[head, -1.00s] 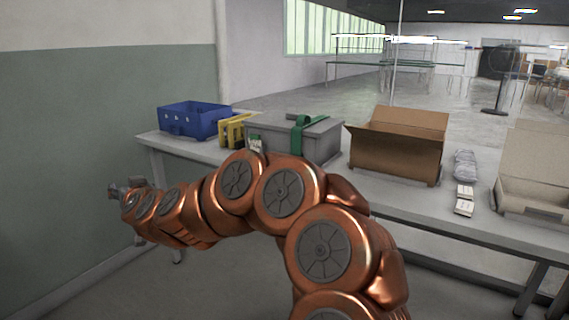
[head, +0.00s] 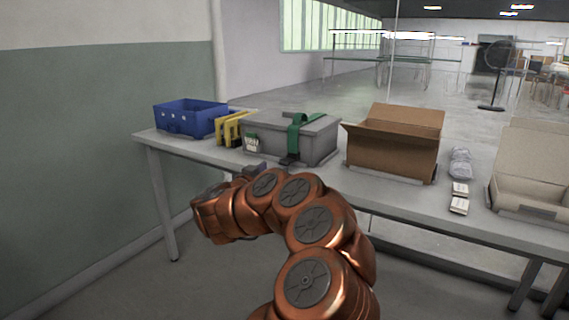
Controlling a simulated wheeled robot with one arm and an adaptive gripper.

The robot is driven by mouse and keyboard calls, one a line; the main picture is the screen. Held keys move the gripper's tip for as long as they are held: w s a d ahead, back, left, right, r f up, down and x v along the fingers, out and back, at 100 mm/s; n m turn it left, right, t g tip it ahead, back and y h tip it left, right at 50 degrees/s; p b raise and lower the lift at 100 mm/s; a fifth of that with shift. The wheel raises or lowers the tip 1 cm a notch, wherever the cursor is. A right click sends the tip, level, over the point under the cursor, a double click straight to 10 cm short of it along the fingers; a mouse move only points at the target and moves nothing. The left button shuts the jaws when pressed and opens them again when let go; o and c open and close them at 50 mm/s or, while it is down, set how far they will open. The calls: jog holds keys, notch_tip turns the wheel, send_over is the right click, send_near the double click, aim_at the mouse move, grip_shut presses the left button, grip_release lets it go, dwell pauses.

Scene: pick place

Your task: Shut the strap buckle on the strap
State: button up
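A green strap (head: 294,135) runs over the lid and down the front of a grey lidded box (head: 325,138) on the table. A dark piece, which looks like the strap buckle (head: 290,159), shows at the strap's lower end, low on the box's front. Whether it is open or shut is too small to tell. My arm curls in front of the table, below the box. A small dark part behind its upper edge, left of the buckle, may belong to my gripper, but its fingers cannot be made out.
On the table (head: 400,194), a blue crate (head: 190,120) and a yellow item (head: 231,130) stand left of the box. An open cardboard box (head: 390,150), a wrapped item (head: 460,162), small white boxes (head: 459,197) and another open carton (head: 530,190) stand to the right.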

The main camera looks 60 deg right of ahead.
aim_at(284, 162)
jog(key=d+b, duration=0.1)
jog(key=d, duration=0.4)
jog(key=shift+w+d+f+b, duration=0.1)
jog(key=shift+w+d+b, duration=0.05)
jog(key=shift+d+b, duration=0.2)
jog(key=shift+d, duration=0.7)
jog(key=shift+c, duration=0.2)
jog(key=c, duration=1)
jog(key=shift+c, duration=0.2)
